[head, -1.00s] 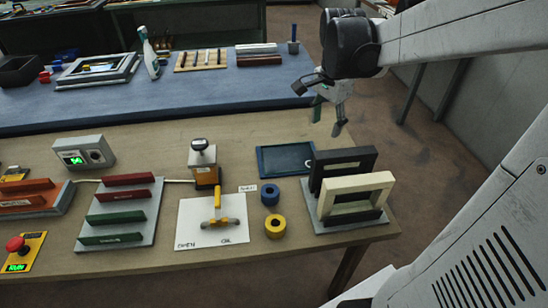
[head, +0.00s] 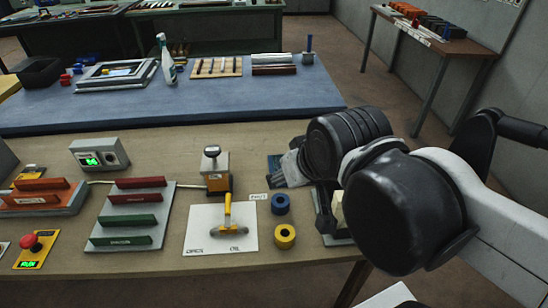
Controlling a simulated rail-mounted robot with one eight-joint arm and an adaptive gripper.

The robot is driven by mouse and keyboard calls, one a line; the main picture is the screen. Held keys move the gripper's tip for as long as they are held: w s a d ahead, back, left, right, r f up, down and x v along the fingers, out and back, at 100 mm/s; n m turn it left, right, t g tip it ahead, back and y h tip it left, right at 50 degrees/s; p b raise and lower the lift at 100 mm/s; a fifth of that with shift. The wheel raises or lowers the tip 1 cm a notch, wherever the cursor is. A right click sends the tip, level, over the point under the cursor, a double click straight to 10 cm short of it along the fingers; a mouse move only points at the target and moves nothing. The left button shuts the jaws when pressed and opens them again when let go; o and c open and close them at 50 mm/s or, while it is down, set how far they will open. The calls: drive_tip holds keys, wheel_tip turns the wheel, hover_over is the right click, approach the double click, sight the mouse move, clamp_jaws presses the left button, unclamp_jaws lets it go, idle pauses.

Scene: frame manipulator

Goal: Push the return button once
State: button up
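No button with a readable "return" label shows, so I cannot tell which control it is. A red mushroom button (head: 30,242) sits on a yellow box with a green "RUN" display at the front left. A grey control box (head: 99,154) with a green display and a round dial stands behind it, to the right. My gripper (head: 325,215) is over the right end of the wooden table, by the frame stand. It is far to the right of both controls. My wrist and arm hide most of it, so its fingers cannot be made out.
A blue-topped table (head: 230,95) lies behind.

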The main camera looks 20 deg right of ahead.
idle(0.3)
wheel_tip(320, 180, down, 2)
drive_tip(key=shift+b, duration=1)
